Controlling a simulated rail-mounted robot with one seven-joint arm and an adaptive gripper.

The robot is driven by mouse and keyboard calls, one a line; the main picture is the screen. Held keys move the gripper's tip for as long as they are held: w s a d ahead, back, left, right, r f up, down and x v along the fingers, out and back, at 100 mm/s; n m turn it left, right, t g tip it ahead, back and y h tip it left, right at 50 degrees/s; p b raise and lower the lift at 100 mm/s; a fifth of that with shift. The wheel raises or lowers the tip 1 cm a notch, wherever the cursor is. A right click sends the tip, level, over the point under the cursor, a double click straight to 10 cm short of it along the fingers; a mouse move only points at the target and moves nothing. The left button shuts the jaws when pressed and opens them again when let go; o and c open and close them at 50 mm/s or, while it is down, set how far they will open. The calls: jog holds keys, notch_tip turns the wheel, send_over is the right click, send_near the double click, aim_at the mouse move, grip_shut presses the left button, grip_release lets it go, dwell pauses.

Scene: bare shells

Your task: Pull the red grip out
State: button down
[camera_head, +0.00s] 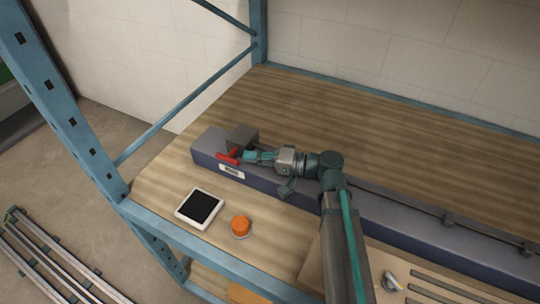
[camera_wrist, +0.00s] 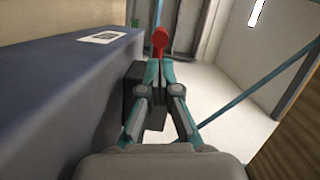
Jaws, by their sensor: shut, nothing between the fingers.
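The red grip (camera_head: 228,158) is a small bar at the left end of the long blue-grey rail housing (camera_head: 395,215), by a dark grey block (camera_head: 241,136). In the wrist view the red grip (camera_wrist: 160,38) shows just beyond my fingertips, its lower part hidden behind them. My gripper (camera_head: 250,156) lies along the housing, pointing left at the red grip. In the wrist view my gripper (camera_wrist: 160,68) has its fingertips together with nothing between them. I cannot tell whether the tips touch the red grip.
A wooden shelf top (camera_head: 330,105) carries the housing, with free room behind it. In front are a white-framed dark tablet (camera_head: 200,208) and an orange knob or button (camera_head: 241,225). Blue rack posts (camera_head: 62,100) and braces (camera_head: 190,98) stand at the left.

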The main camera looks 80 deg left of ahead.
jog(key=shift+x, duration=1.25)
jog(key=s+d+b, duration=0.2)
jog(key=d, duration=0.1)
jog(key=shift+s+f, duration=0.1)
jog(key=shift+s, duration=0.2)
jog(key=shift+d, duration=0.15)
